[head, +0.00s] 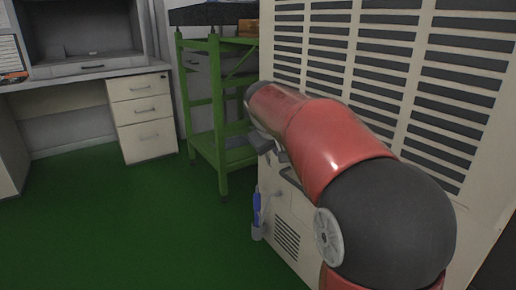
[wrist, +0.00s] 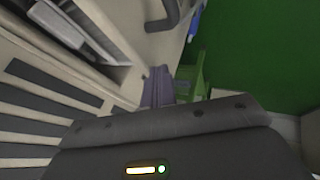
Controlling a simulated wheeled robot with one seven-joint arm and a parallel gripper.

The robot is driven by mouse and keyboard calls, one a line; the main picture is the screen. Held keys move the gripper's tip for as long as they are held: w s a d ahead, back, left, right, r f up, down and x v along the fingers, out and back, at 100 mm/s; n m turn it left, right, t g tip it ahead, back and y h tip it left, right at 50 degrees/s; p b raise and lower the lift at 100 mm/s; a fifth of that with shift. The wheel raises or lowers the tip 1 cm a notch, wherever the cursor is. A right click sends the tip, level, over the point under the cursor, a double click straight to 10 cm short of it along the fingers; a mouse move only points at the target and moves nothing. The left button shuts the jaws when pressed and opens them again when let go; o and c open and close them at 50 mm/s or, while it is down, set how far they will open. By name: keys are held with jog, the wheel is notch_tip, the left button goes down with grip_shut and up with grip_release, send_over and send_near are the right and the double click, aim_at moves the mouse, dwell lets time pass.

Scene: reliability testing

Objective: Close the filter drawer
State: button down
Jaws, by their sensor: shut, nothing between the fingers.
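The tall beige machine (head: 285,218) with rows of dark vents stands at the right in the head view. In the wrist view its beige face (wrist: 125,22) has an opening at the upper left with a pale grey part (wrist: 80,30) inside. This may be the filter drawer; I cannot tell how far it is open. A dark curved handle (wrist: 165,16) shows at the top. My gripper (wrist: 158,84) is shut and empty, its fingers near the machine's face; contact cannot be judged. In the head view my red arm hides most of the gripper and the machine's front there.
A green metal rack (head: 216,115) stands behind the machine. A desk (head: 90,70) with a drawer unit (head: 143,115) is at the back left. A blue object (head: 257,208) hangs on the machine's lower side. The green floor (head: 130,225) at the left is clear.

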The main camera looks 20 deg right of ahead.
jog(key=shift+w+d+p, duration=0.3)
jog(key=shift+d, duration=0.7)
jog(key=shift+w+d+p, duration=0.35)
jog(key=shift+d, duration=0.6)
jog(key=shift+w+d+p, duration=0.3)
jog(key=shift+d, duration=0.7)
